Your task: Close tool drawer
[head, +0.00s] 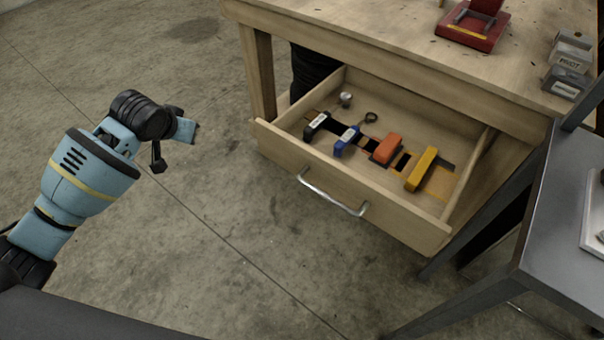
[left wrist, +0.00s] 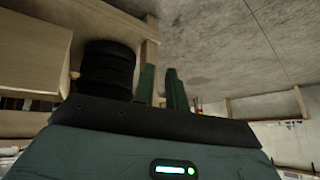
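The wooden tool drawer (head: 385,222) is pulled out from the workbench (head: 400,62) in the head view. Its curved metal handle (head: 332,196) sits on the front panel and nothing touches it. My left gripper (head: 177,148) is to the left of the drawer, over bare floor and apart from it. In the left wrist view its two green fingers (left wrist: 162,88) stand apart with nothing between them. A pale wooden part (left wrist: 32,45) shows at the left there; I cannot tell whether it is drawer or bench. My right gripper is not in view.
The drawer holds black, blue, orange and yellow tools (head: 387,149) and small metal pieces. A red fixture (head: 474,28) and grey blocks (head: 568,75) sit on the bench. A grey metal table (head: 560,235) stands close at the right. The floor (head: 190,245) left of the drawer is clear.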

